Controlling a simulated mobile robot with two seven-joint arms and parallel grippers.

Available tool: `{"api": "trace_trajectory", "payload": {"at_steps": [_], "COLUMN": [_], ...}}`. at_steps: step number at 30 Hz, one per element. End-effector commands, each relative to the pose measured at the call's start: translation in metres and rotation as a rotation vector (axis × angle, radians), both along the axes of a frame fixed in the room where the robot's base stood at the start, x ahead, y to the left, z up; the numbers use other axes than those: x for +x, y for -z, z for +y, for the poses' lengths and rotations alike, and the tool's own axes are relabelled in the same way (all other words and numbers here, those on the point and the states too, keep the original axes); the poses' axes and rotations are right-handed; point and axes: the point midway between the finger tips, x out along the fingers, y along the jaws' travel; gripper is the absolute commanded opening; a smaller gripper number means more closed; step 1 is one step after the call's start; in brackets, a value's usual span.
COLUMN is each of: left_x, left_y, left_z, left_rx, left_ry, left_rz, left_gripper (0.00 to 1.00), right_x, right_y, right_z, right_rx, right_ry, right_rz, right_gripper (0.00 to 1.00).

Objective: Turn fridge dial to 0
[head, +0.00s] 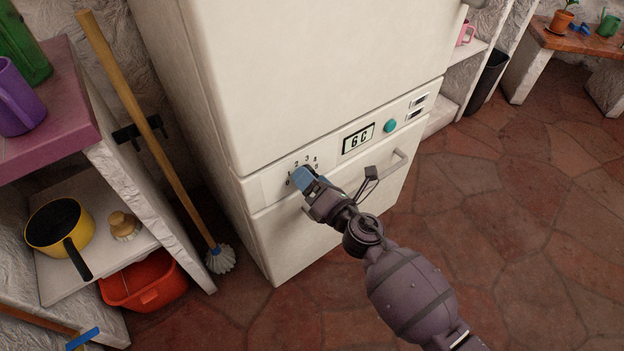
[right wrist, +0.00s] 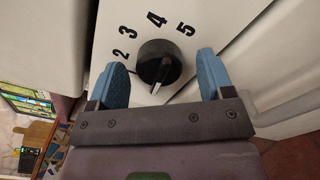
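The fridge (head: 310,65) is cream-white, with a control panel between its upper and lower doors. The black round dial (right wrist: 158,66) is on this panel; its white pointer mark faces the bottom of the right wrist view. The numbers 2, 3, 4 and 5 show around it there; 0 cannot be seen in that view. My right gripper (right wrist: 162,82) is open, with one blue finger on each side of the dial and no clear contact. In the head view my right gripper (head: 312,181) covers the dial. My left gripper is not in view.
The panel has a display (head: 358,139) reading "6 C" and a green button (head: 390,126). A handle (head: 395,168) sticks out from the lower door. A shelf unit with a yellow pan (head: 58,222) and a leaning mop (head: 150,130) stand left. The floor at right is clear.

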Motion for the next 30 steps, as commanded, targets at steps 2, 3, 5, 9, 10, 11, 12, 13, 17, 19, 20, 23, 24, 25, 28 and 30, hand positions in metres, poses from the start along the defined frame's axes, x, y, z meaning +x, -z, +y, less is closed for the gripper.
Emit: {"api": "trace_trajectory", "payload": {"at_steps": [2,3,5,9,10,11,12,13,17,19,20,23,24,25,28,30], "left_x": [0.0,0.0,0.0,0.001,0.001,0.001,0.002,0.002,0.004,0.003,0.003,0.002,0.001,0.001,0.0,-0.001], "left_y": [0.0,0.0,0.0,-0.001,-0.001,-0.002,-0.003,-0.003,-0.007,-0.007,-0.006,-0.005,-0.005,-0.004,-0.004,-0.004], "left_z": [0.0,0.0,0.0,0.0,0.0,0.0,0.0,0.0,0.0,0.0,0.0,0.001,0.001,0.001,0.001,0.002], "left_rx": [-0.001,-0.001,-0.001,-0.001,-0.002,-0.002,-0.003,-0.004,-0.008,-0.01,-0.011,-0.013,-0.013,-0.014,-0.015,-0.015], "left_ry": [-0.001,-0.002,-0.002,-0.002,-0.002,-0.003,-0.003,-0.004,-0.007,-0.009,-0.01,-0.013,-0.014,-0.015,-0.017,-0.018], "left_rz": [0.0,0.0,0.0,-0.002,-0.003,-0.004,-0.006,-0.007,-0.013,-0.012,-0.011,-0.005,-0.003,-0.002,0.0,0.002], "left_gripper": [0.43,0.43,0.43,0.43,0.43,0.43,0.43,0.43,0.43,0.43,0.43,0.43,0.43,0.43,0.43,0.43], "right_x": [0.0,0.0,0.0,-0.002,-0.003,-0.004,-0.007,-0.01,-0.025,-0.035,-0.039,-0.052,-0.058,-0.061,-0.072,-0.078], "right_y": [0.0,0.0,-0.001,-0.001,-0.001,-0.001,-0.001,-0.001,-0.002,-0.002,-0.001,-0.001,-0.001,-0.001,-0.001,0.0], "right_z": [0.0,0.0,0.0,-0.001,-0.002,-0.003,-0.005,-0.007,-0.018,-0.025,-0.028,-0.039,-0.042,-0.045,-0.052,-0.057], "right_rx": [0.001,0.001,0.001,0.002,0.002,0.002,0.002,0.002,0.002,0.003,0.002,0.001,0.001,0.001,0.001,0.001], "right_ry": [-0.001,-0.001,-0.001,0.0,0.0,0.0,0.0,0.0,0.0,0.0,0.0,0.001,0.001,0.001,0.001,0.001], "right_rz": [0.0,0.0,0.0,0.0,0.0,0.0,0.0,0.0,0.0,-0.001,0.0,0.0,0.001,0.0,0.0,0.001], "right_gripper": [0.74,0.74,0.74,0.74,0.74,0.74,0.74,0.74,0.74,0.74,0.74,0.74,0.74,0.74,0.74,0.74]}}
